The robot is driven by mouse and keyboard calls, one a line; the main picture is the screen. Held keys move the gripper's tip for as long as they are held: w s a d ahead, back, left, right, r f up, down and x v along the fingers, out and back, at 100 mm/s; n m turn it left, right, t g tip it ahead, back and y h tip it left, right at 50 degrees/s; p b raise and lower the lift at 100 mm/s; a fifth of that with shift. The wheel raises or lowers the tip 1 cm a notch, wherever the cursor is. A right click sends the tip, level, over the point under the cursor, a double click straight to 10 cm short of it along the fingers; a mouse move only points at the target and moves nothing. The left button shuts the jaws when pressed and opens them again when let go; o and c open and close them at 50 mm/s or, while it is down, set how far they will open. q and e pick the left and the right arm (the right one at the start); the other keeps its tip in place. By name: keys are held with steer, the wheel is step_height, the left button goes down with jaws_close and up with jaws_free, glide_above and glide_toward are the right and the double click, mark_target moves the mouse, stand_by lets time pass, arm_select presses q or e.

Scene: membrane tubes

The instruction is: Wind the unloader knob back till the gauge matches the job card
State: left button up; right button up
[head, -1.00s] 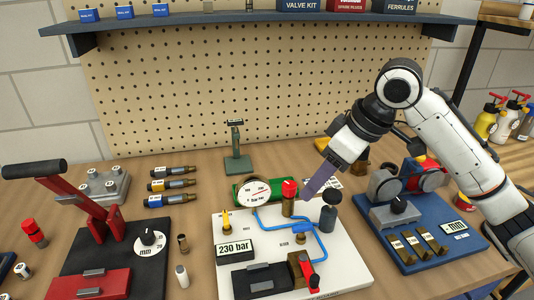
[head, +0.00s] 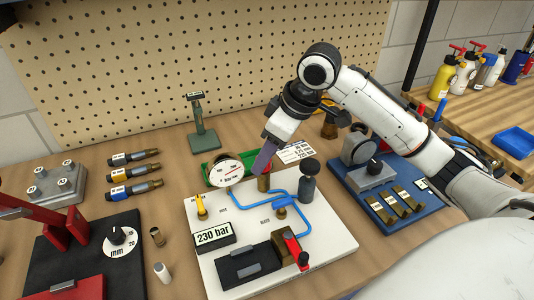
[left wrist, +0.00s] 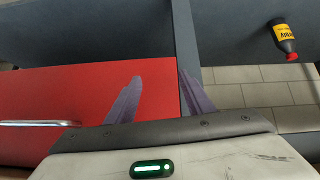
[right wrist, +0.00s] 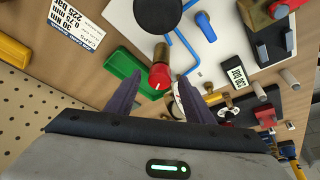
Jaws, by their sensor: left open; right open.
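The red unloader knob (right wrist: 160,77) stands on a brass body (head: 264,184) on the white board. In the right wrist view it lies between the fingertips of my open right gripper (right wrist: 158,88); contact cannot be told. In the head view this gripper (head: 264,158) hides most of the knob. The round gauge (head: 228,171) is left of the knob; its reading is too small to be sure of. A white printed card (head: 296,152) lies behind the board; in the right wrist view its last line seems to read 225 bar. My left gripper (left wrist: 161,78) is open and empty.
The white board (head: 324,252) carries a 230 bar plate (head: 213,236), blue pipe (head: 301,216), a dark capped cylinder (head: 308,182) and a red-handled valve (head: 296,250). A green tray (right wrist: 125,73) is near the knob. A red cabinet (left wrist: 70,90) is below my left gripper.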

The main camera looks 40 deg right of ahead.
steer(key=shift+w+f, duration=0.1)
steer(key=shift+f, duration=0.05)
steer(key=c, duration=1)
steer(key=shift+n, duration=0.6)
steer(key=shift+c, duration=0.2)
steer(key=o, duration=1)
steer(key=shift+o, duration=0.2)
steer(key=v, duration=1)
steer(key=shift+d, duration=0.15)
